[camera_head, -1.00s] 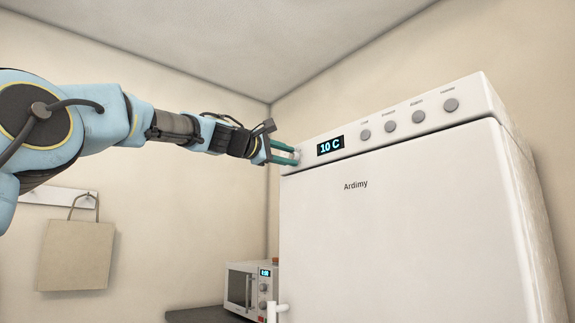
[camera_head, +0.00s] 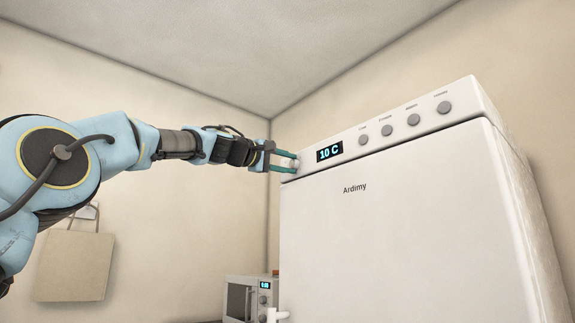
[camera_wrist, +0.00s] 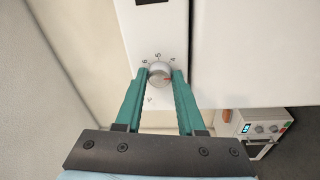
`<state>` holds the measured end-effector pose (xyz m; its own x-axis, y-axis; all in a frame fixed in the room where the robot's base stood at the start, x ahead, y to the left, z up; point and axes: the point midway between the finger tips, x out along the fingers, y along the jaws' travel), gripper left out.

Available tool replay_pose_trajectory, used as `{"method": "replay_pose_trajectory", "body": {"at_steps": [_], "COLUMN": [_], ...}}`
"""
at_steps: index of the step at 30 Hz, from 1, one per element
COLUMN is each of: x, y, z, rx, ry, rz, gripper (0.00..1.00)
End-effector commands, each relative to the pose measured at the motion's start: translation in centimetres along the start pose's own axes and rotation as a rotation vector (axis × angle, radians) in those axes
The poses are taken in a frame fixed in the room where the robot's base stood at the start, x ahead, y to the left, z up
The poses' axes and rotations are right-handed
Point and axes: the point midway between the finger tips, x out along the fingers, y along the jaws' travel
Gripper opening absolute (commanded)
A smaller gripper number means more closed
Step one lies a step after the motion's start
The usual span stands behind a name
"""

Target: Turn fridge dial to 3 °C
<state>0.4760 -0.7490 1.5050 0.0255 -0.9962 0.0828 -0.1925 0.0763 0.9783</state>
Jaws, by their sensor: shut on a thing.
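The white fridge (camera_head: 390,220) carries a display (camera_head: 330,151) that reads 10 C on its top panel. My gripper (camera_head: 285,161) is at the left end of the panel. In the wrist view my gripper (camera_wrist: 161,75) has its two teal fingers shut on the dial, one on each side.
Several grey round buttons (camera_head: 388,125) sit on the panel right of the display. A microwave (camera_head: 246,298) stands below, left of the fridge. A beige bag (camera_head: 73,264) hangs on the left wall.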

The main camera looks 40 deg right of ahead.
Motion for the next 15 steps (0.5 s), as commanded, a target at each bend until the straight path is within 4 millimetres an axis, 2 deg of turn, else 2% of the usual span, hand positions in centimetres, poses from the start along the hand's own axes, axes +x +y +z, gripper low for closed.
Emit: {"method": "replay_pose_trajectory", "body": {"at_steps": [6, 7, 14, 15], "x": [0.05, 0.05, 0.03, 0.03], "y": [-0.10, -0.10, -0.06, -0.06], "z": [0.12, 0.12, 0.07, 0.06], "rx": [-0.002, -0.002, -0.002, -0.002], "ry": [-0.004, -0.004, -0.002, -0.002], "rz": [-0.002, -0.002, -0.001, -0.001], "gripper": [0.00, 0.42, 0.67, 0.68]}}
